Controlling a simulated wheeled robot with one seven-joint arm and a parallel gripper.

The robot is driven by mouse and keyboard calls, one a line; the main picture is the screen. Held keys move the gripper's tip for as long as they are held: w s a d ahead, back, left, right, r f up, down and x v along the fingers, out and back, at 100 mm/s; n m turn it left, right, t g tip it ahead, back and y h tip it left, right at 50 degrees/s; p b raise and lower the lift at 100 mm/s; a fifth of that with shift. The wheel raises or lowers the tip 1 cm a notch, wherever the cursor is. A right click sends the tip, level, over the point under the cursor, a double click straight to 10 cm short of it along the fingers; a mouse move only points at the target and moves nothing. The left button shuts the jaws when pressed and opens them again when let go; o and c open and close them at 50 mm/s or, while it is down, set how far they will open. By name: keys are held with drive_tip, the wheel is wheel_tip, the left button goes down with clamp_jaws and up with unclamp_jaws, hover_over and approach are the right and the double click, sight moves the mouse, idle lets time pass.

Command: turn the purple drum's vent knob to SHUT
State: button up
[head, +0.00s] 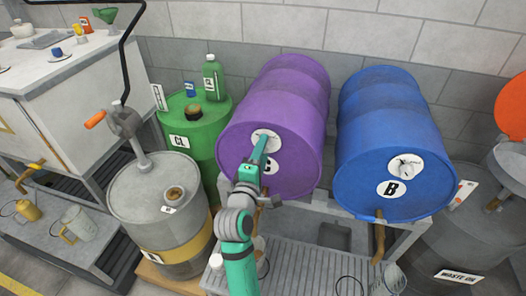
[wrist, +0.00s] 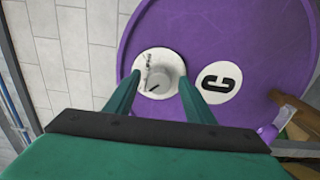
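The purple drum (head: 288,95) lies on its side on a stand, its round end marked C facing me; it also fills much of the wrist view (wrist: 245,35). Its vent knob (wrist: 165,76) is a pale round knob on a white dial (wrist: 146,62). A dark pointer mark shows toward the lower left of the knob; the dial's small lettering is not readable. In the head view my gripper hides most of the knob. My gripper (head: 263,143) reaches the drum's face, its green fingers (wrist: 160,84) spread at either side of the knob, with gaps visible.
A blue drum marked B (head: 380,130), with its own dial, lies to the right. A green drum (head: 205,135) and a grey drum with a crank pump (head: 150,205) stand at left. A tap (wrist: 295,110) sticks out below the purple drum's C label.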

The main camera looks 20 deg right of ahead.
drive_tip(key=v, duration=1.1)
drive_tip(key=shift+w, duration=0.1)
idle(0.4)
drive_tip(key=s+a+f+m+y, duration=0.1)
drive_tip(key=s+a+f+y, duration=0.35)
drive_tip(key=s+f, duration=0.35)
drive_tip(key=s+a+f+m+y, duration=0.25)
drive_tip(key=s+a+f, duration=0.35)
drive_tip(key=f, duration=0.4)
drive_tip(key=s+a+m+y, duration=0.1)
drive_tip(key=s+m, duration=0.3)
drive_tip(key=s, duration=0.7)
drive_tip(key=s+a+f+m+y, duration=0.1)
drive_tip(key=s+m, duration=0.3)
drive_tip(key=s, duration=0.6)
drive_tip(key=shift+s+a+f+y, duration=0.2)
drive_tip(key=shift+s+a+y, duration=0.2)
drive_tip(key=shift+a+y, duration=0.1)
